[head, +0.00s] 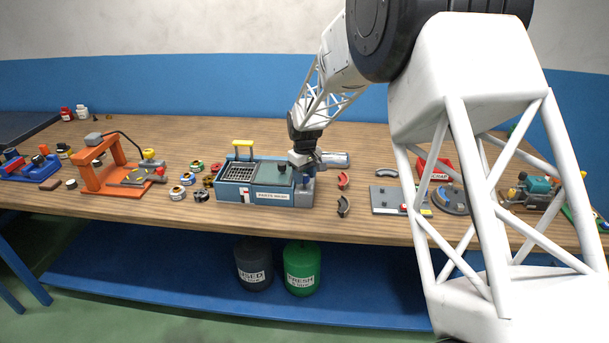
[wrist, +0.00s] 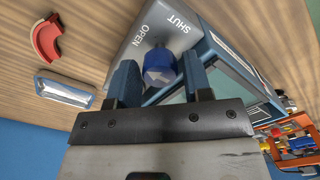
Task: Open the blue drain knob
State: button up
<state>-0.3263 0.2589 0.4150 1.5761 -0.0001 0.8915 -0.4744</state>
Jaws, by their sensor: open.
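The blue drain knob (wrist: 159,66) sits on a grey panel (wrist: 150,28) marked OPEN and SHUT in the wrist view. A white arrow on its face points toward the OPEN side. My gripper (wrist: 160,75) is open, with one dark blue finger on each side of the knob. I cannot tell whether either finger touches it. In the head view my gripper (head: 303,165) is at the right end of the parts wash station (head: 270,196), and the knob is hidden there.
In the head view, several small round jars stand left of the station. An orange press (head: 105,165) stands farther left. Grey plate (head: 390,200) lies to the right.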

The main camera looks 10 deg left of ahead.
aim_at(306, 176)
jog(key=shift+r, duration=3.9)
jog(key=shift+s+d+r, duration=0.3)
jog(key=shift+d+r, duration=0.05)
jog(key=s+d+r+m, duration=0.2)
jog(key=s+d+r, duration=0.2)
jog(key=s+d, duration=0.3)
jog(key=s+d+r+m+t, duration=0.1)
jog(key=s+d+r, duration=0.4)
jog(key=s, duration=0.4)
jog(key=s+d+r+m, duration=0.2)
jog(key=s+d+r, duration=0.2)
jog(key=s+d, duration=0.3)
jog(key=s+d+f+m, duration=0.1)
jog(key=s+d, duration=0.3)
jog(key=s, duration=0.9)
jog(key=s+d+f+m+t, duration=0.1)
jog(key=s+d+f+m, duration=0.1)
jog(key=s, duration=1.2)
jog(key=shift+s+d+m+t, duration=0.3)
jog(key=shift+d+m, duration=0.4)
jog(key=shift+d, duration=0.3)
